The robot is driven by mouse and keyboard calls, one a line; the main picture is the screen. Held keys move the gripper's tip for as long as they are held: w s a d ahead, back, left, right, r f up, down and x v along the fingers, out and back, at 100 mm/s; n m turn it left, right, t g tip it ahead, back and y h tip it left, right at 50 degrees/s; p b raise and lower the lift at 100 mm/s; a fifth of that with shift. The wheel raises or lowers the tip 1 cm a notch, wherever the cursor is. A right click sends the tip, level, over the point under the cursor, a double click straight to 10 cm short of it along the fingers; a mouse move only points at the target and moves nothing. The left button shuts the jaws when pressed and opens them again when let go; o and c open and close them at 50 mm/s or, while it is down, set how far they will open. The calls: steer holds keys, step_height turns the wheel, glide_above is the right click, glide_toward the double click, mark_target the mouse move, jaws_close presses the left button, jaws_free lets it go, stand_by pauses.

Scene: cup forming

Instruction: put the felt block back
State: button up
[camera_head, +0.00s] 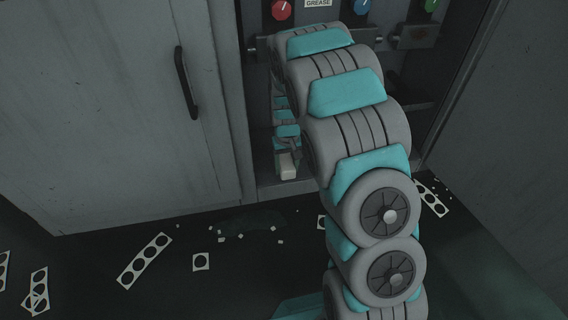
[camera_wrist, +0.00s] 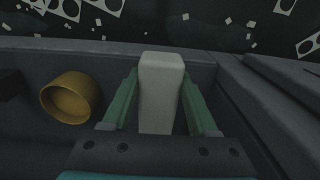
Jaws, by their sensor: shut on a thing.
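The felt block, a pale off-white block, (camera_wrist: 160,85) stands between the two green fingers of my gripper (camera_wrist: 161,100) in the wrist view. The fingers are shut on its sides. In the head view the block (camera_head: 287,165) shows small below my gripper (camera_head: 287,146), just inside the lower front of the open cabinet. My arm covers much of the cabinet's inside there. Below the block in the wrist view is a dark cabinet floor or tray; I cannot tell whether the block touches it.
A yellow cup-shaped piece (camera_wrist: 72,98) lies left of my gripper. The cabinet's front lip (camera_wrist: 95,47) runs beyond the block, and a side wall (camera_wrist: 232,110) is close on the right. A grey door with a handle (camera_head: 186,83) stands left. Punched scraps (camera_head: 145,260) litter the floor.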

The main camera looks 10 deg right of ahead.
mark_target(284, 155)
steer(key=w, duration=0.4)
steer(key=shift+w+d+f, duration=0.1)
steer(key=shift+w+f, duration=0.1)
steer(key=shift+w, duration=0.2)
steer(key=shift+f+b, duration=0.45)
steer(key=shift+f, duration=1.35)
steer(key=o, duration=1.4)
steer(key=shift+f, duration=0.1)
steer(key=shift+c, duration=0.2)
